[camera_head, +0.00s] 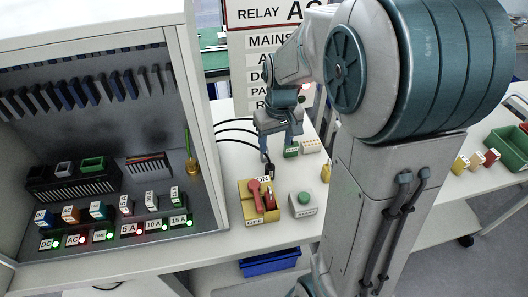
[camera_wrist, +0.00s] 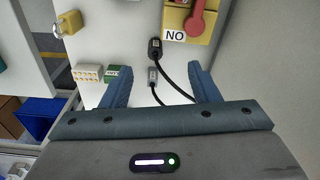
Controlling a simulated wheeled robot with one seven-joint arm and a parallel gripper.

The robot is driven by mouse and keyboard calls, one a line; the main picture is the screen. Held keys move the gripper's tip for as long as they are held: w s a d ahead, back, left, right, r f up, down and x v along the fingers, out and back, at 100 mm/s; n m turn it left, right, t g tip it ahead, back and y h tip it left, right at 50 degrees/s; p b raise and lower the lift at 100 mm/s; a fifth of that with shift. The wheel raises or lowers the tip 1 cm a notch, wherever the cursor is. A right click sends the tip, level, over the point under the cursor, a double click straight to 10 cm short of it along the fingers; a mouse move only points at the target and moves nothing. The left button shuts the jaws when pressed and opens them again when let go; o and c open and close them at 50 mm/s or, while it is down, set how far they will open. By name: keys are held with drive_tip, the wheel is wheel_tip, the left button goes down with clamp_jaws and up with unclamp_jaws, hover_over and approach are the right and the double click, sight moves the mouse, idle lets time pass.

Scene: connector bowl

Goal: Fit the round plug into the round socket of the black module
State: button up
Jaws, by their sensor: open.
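My gripper (camera_head: 277,146) is open above the table, fingers pointing down; its two blue fingers also show in the wrist view (camera_wrist: 158,68). Two cable ends lie between and just beyond the fingertips in the wrist view: a black, rounded plug (camera_wrist: 155,47) and a smaller grey connector (camera_wrist: 153,75). Neither is gripped. The black plug shows small in the head view (camera_head: 269,169). I cannot tell for certain which is the round plug. A black ribbed module (camera_head: 75,188) stands in the cabinet at left, with small grey and green parts on top. I cannot make out its round socket.
A yellow switch box (camera_head: 246,208) with a red lever stands near the plugs. Right of it is a grey box with a green button (camera_head: 304,199). A padlock (camera_wrist: 69,22) and small blocks (camera_wrist: 88,72) are nearby. The cabinet wall (camera_head: 199,110) separates module and plugs.

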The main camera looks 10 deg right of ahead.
approach(270, 167)
drive_tip(key=shift+n+g, duration=0.4)
wheel_tip(270, 167, down, 5)
drive_tip(key=shift+w+a+f+p, duration=0.1)
drive_tip(key=shift+w+f+p, duration=0.1)
drive_tip(key=shift+p, duration=0.35)
drive_tip(key=shift+w+f+p, duration=0.1)
drive_tip(key=shift+f+p, duration=0.25)
drive_tip(key=shift+f, duration=1)
drive_tip(key=shift+w+f+p, duration=0.15)
drive_tip(key=shift+f+p, duration=0.2)
drive_tip(key=shift+f, duration=1.05)
drive_tip(key=c, duration=1.1)
drive_tip(key=shift+r, duration=0.1)
drive_tip(key=shift+c, duration=0.2)
